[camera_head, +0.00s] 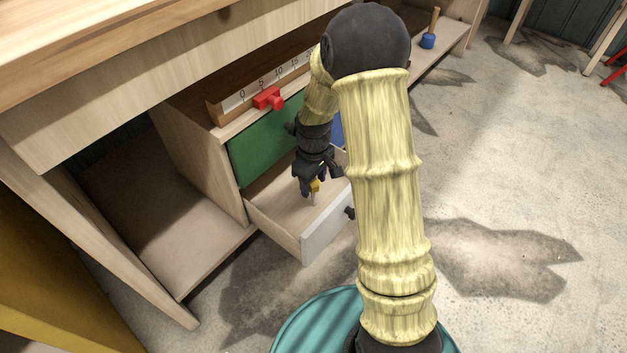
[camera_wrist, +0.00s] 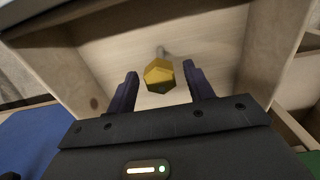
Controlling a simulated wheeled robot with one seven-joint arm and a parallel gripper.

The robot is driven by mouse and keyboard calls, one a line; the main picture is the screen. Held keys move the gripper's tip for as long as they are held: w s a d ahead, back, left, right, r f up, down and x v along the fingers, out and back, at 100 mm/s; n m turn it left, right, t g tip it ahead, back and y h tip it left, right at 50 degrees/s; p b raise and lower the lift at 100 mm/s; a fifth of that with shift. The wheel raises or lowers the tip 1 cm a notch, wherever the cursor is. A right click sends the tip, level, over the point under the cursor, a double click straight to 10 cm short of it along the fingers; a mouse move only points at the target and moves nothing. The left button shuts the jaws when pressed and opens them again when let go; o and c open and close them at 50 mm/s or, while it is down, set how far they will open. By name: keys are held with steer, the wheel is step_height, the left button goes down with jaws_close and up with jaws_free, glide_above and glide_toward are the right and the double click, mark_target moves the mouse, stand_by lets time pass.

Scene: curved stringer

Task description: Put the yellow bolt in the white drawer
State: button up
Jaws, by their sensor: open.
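The white drawer (camera_head: 328,231) is pulled open below a green panel; its inside is bare light wood. My gripper (camera_head: 316,180) is inside the drawer opening, pointing down. The yellow bolt (camera_head: 315,186) is right below my fingers. In the wrist view, the yellow bolt (camera_wrist: 159,76) shows its hexagonal head between the two open fingers of my gripper (camera_wrist: 160,84), with a visible gap on each side. Its grey shank points away toward the drawer floor (camera_wrist: 205,40). I cannot tell whether the bolt touches the floor.
A green panel (camera_head: 262,145) is above the drawer, with a blue panel (camera_head: 337,131) to its right. A red slider (camera_head: 268,98) sits on a numbered scale above. The wooden bench top (camera_head: 130,40) overhangs at upper left. An empty lower shelf (camera_head: 165,215) is left of the drawer.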

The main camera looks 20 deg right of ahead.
steer(key=shift+r, duration=0.1)
step_height(320, 180, up, 12)
steer(key=p, duration=0.7)
steer(key=s+r+m+t, duration=0.1)
steer(key=s+r+m, duration=0.2)
steer(key=s, duration=0.4)
steer(key=s+r+m+t, duration=0.1)
steer(key=s+r+m, duration=0.2)
steer(key=s, duration=0.5)
steer(key=shift+s+d+r+m+t, duration=0.25)
steer(key=shift+d+r+m+t, duration=0.1)
steer(key=shift+m, duration=0.25)
